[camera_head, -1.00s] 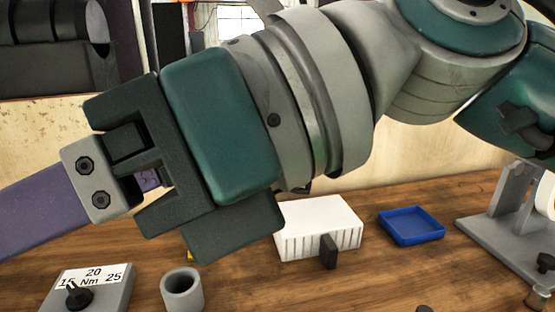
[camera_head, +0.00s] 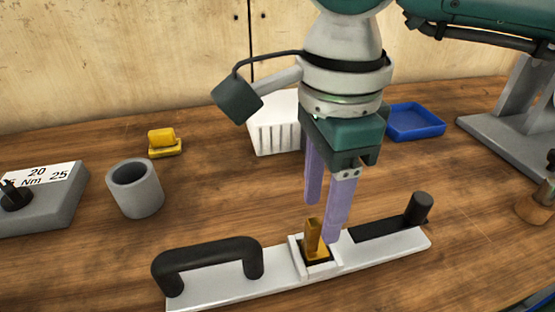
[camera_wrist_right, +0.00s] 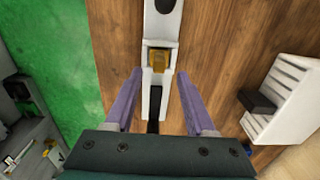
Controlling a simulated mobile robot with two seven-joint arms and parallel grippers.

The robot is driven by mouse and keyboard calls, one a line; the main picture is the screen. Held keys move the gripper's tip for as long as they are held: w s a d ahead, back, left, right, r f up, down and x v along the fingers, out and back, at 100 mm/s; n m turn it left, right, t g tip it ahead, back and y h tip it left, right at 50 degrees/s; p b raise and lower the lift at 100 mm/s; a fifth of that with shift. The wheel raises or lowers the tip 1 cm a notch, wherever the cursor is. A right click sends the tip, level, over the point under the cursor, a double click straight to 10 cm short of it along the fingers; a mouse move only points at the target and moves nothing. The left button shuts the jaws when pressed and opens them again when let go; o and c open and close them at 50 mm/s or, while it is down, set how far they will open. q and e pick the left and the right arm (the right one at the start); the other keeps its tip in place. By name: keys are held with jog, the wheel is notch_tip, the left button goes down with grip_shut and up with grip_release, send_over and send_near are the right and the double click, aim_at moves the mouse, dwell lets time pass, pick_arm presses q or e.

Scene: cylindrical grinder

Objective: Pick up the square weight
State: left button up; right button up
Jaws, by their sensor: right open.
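A brass-coloured piece with a square base and an upright tab (camera_head: 313,240) sits in the middle slot of a long white holder (camera_head: 205,292) near the front of the table. It looks like the square weight. My right gripper (camera_head: 323,218) points down just above and behind it, open and empty, with purple fingers apart. In the right wrist view the brass piece (camera_wrist_right: 159,60) lies in line with the gap between the fingertips (camera_wrist_right: 160,80), just beyond them. My left gripper is not in view.
The holder has a black handle (camera_head: 208,256) and a black knob (camera_head: 418,208). A yellow block (camera_head: 165,143), grey cup (camera_head: 135,190), torque gauge (camera_head: 45,205), white ribbed box (camera_head: 275,125) and blue tray (camera_head: 415,121) stand around. The wood between them is clear.

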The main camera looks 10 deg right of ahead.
aim_at(318, 221)
notch_tip(318, 221, down, 3)
jog(key=shift+s+a+f, duration=0.1)
jog(key=shift+a, duration=0.05)
grip_shut()
dwell(0.4)
dwell(1.0)
